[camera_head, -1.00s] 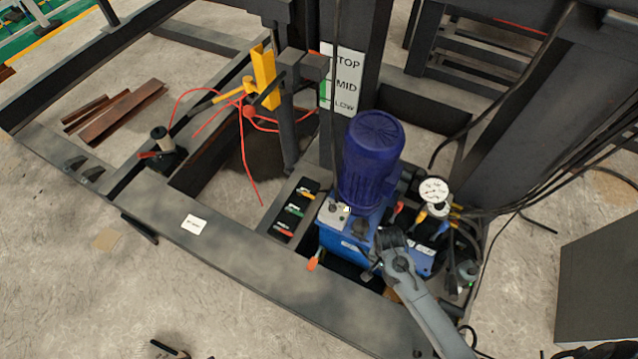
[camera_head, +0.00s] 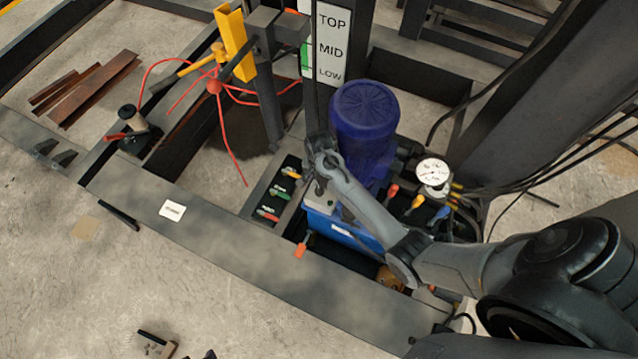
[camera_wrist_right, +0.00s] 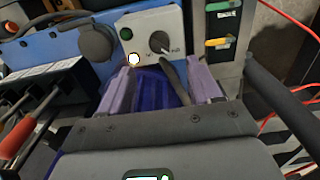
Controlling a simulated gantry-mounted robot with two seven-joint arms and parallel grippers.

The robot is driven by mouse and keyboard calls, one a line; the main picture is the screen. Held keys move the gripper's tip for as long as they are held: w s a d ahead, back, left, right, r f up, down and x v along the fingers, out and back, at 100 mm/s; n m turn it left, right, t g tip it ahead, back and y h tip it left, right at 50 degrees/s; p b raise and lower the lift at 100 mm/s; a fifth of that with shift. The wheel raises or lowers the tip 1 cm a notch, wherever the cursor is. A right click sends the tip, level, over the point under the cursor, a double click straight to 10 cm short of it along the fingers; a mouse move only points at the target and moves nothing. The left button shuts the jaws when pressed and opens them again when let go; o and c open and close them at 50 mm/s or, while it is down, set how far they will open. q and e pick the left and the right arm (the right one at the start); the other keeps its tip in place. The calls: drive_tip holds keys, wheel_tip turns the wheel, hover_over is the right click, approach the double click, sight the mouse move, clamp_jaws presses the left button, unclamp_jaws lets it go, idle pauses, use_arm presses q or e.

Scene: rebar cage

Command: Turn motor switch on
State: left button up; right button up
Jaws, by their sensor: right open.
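The motor switch is a dark round knob (camera_wrist_right: 160,43) on a pale panel (camera_wrist_right: 147,22), beside a green button (camera_wrist_right: 126,33) and a lit white button (camera_wrist_right: 134,60). In the head view the panel (camera_head: 318,199) is mostly covered by my right arm. My right gripper (camera_wrist_right: 163,65) is open, its purple fingers either side of the knob in the picture, short of the panel. Contact is not visible. In the head view this gripper (camera_head: 318,150) is beside the blue motor (camera_head: 365,110). Parts that look like my left gripper (camera_head: 180,350) show at the bottom edge, cut off.
A pressure gauge (camera_head: 433,172) and several coloured levers stand right of the motor. A label post (camera_head: 331,45) rises behind. Red cables lie left.

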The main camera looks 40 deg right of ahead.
sight(319, 189)
wheel_tip(319, 189, down, 8)
drive_tip(key=b, duration=0.2)
drive_tip(key=shift+a+f+b, duration=0.1)
drive_tip(key=shift+f+b, duration=0.15)
drive_tip(key=shift+b, duration=0.1)
drive_tip(key=shift+c, duration=0.4)
drive_tip(key=c, duration=1)
